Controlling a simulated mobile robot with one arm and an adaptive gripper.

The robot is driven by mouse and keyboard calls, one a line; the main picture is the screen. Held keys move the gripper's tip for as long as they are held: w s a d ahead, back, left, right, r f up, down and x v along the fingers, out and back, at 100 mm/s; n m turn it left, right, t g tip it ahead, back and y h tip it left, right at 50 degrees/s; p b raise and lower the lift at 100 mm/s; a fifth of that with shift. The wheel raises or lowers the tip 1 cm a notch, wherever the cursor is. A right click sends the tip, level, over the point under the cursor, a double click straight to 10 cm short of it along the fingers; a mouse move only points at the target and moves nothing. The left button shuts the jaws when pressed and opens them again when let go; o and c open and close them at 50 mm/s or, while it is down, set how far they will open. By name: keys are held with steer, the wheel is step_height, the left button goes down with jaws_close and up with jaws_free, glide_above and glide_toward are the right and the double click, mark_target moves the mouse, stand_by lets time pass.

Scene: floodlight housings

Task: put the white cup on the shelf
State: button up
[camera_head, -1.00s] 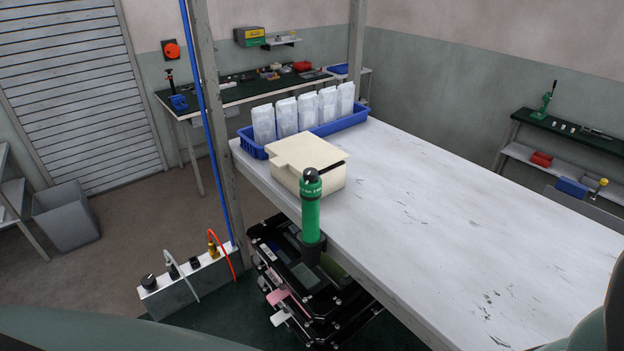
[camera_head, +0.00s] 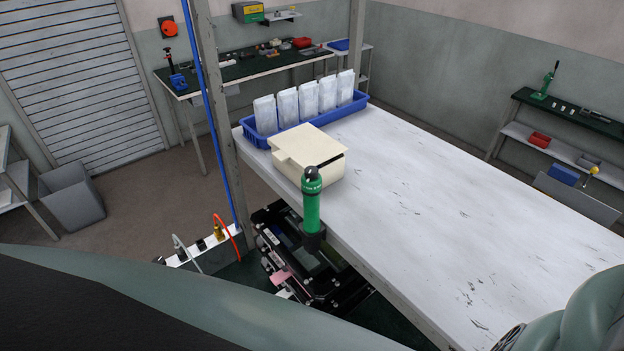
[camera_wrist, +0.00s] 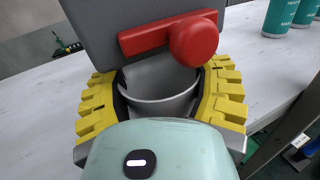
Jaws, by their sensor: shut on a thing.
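The white cup (camera_wrist: 160,108) shows in the wrist view as a pale grey-white, open-topped cup. The yellow ribbed fingers of my gripper (camera_wrist: 162,76) close around it from both sides and hold it. Its lower part is hidden behind my wrist. In the head view neither the cup nor the fingers can be seen. Shelf boards show in the head view: a small wall shelf (camera_head: 288,14) at the back and a lower shelf (camera_head: 518,133) under the right bench. I cannot tell which one the task means.
A grey panel with a red knob (camera_wrist: 192,43) stands just beyond the cup. Green cylinders (camera_wrist: 281,17) stand at upper right. The white table (camera_head: 450,190) carries a blue tray (camera_head: 331,129) of white packets and a cream box (camera_head: 325,171); its middle is clear.

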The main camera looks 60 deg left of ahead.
steer(key=x, duration=0.1)
steer(key=p+x, duration=0.1)
steer(key=shift+w+r, duration=0.25)
steer(key=shift+w, duration=0.15)
steer(key=shift+s+f+p, duration=0.1)
steer(key=shift+f+p, duration=0.15)
steer(key=shift+p, duration=0.1)
steer(key=shift+c, duration=0.5)
steer(key=shift+f, duration=0.25)
steer(key=shift+s, duration=0.1)
steer(key=shift+f, duration=0.15)
steer(key=o, duration=1.1)
steer(key=shift+o, duration=0.2)
